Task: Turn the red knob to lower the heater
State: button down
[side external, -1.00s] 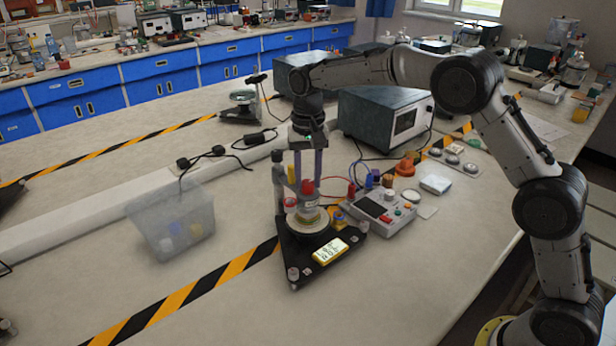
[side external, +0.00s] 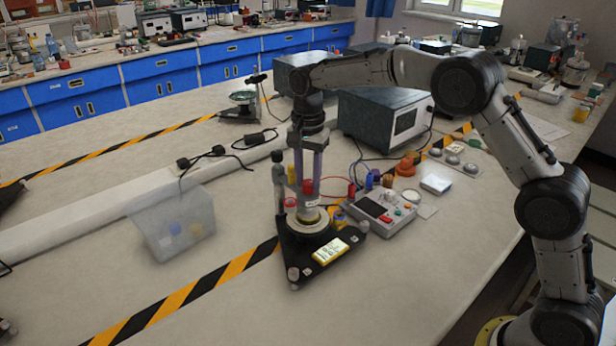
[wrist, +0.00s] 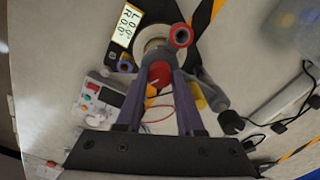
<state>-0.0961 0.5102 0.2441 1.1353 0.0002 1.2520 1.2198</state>
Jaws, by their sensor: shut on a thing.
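The red knob (side external: 307,187) stands on the upright middle part of a small apparatus with a black triangular base (side external: 299,272). My gripper (side external: 312,184) reaches straight down over it, its two purple-grey fingers shut on the knob's sides. In the wrist view the red knob (wrist: 160,73) shows between the fingertips of my gripper (wrist: 160,78). A pale round disc (side external: 300,222) lies below the knob. I cannot tell for certain which part is the heater; the fingers and knob hide some of the middle.
A red-rimmed tube (side external: 290,203) and a grey post (side external: 278,178) stand close beside the knob. A yellow display (side external: 330,251) is on the base. A control box (side external: 381,213) with wires stands right, a clear bin (side external: 175,225) left.

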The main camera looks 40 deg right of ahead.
aim_at(308, 182)
dwell(0.3)
jog(key=c, duration=0.5)
grip_release()
jog(key=shift+r, duration=6.9)
